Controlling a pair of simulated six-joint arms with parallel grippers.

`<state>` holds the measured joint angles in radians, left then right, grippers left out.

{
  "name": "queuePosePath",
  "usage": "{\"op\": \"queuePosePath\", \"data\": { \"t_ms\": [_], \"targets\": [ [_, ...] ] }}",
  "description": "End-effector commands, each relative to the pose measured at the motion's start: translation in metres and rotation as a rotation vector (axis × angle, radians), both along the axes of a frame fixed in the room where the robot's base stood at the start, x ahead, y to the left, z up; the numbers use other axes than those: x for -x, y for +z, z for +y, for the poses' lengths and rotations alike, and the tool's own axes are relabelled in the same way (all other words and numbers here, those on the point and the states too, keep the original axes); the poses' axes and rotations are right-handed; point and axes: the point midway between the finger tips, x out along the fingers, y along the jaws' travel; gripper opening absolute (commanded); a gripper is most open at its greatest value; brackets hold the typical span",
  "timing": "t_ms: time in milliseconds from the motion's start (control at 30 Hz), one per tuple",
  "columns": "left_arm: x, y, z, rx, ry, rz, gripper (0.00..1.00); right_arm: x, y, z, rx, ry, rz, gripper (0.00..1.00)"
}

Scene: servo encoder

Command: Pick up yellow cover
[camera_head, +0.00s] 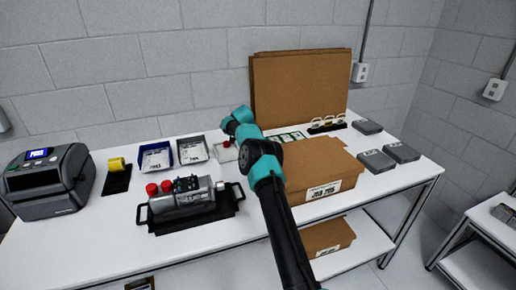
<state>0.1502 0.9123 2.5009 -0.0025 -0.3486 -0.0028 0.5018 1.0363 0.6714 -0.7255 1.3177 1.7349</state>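A small yellow piece (117,164), which looks like the yellow cover, sits on a black pad (117,182) at the left of the table, beside the dark label printer. A grey servo encoder unit (182,198) with red caps lies on a black tray (226,218) with handles near the front edge. One dark arm with teal joints, seemingly my right, reaches up from the bottom edge over the table's middle. Its gripper fingers cannot be made out, and no contact with the yellow piece shows. My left arm and gripper are out of view.
A dark printer (47,180) stands at far left. A blue-edged bin (156,158) and a grey bin (192,151) are behind the encoder. A cardboard box (320,165), an upright cardboard panel (300,88) and grey boxes (376,161) fill the right side.

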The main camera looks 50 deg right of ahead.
Motion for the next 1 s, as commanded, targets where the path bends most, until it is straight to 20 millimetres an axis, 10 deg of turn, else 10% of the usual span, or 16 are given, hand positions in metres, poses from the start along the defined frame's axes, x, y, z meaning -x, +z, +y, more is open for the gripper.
{"op": "queuePosePath", "data": {
  "t_ms": [133,667,1000],
  "targets": [
    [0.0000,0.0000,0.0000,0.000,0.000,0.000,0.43,0.0001,0.0001,0.0000,0.000,0.000,0.000,0.79],
    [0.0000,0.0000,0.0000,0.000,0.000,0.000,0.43,0.0001,0.0002,0.0000,0.000,0.000,0.000,0.29],
    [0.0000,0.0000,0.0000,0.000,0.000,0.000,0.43,0.0021,0.0051,-0.0020,0.000,-0.003,0.000,0.28]
  ]
}}
